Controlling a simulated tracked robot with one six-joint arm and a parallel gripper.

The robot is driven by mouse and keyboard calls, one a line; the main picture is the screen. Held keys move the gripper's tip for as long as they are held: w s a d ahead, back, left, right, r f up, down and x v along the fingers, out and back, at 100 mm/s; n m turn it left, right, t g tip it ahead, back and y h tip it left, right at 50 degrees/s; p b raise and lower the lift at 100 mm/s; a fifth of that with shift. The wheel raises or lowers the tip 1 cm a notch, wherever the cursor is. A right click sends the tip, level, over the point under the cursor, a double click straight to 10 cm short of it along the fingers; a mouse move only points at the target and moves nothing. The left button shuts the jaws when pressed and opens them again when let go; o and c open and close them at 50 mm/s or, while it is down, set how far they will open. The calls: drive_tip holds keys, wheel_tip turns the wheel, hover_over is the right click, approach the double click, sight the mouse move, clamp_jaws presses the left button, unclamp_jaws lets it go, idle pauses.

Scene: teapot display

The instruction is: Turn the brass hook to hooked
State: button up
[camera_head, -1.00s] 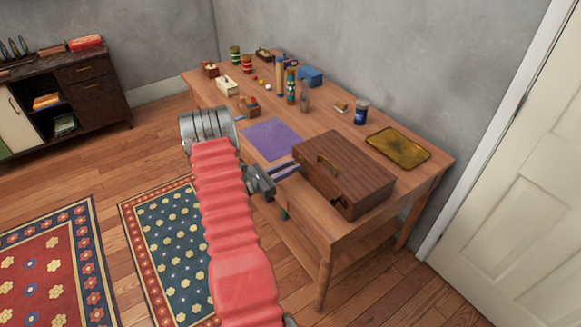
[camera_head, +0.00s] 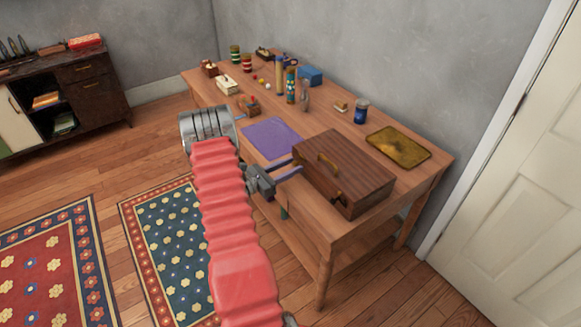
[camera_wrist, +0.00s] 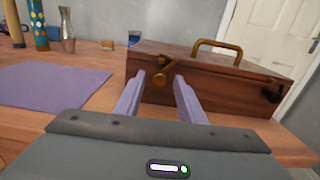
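A brown wooden case (camera_head: 350,160) lies on the table; it fills the right of the wrist view (camera_wrist: 220,88). A brass hook (camera_wrist: 161,76) sits at the left of its front face, at the lid seam. A brass handle (camera_wrist: 218,46) is on the case, and a second, darker latch (camera_wrist: 271,94) sits at its right end. My gripper (camera_wrist: 160,80) is open, its two lavender fingers pointing at the case front with the brass hook between them in the picture. Whether they touch the hook cannot be told. In the head view, my gripper (camera_head: 288,168) is at the case's left end.
A purple mat (camera_head: 272,138) lies left of the case. A brass tray (camera_head: 398,147) and a blue can (camera_head: 361,112) stand behind it. Bottles, including a patterned one (camera_head: 291,85), and small boxes stand farther back. The table's front edge is below my gripper.

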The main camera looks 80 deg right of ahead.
drive_tip(key=v, duration=1.4)
drive_tip(key=shift+d, duration=0.15)
idle(0.4)
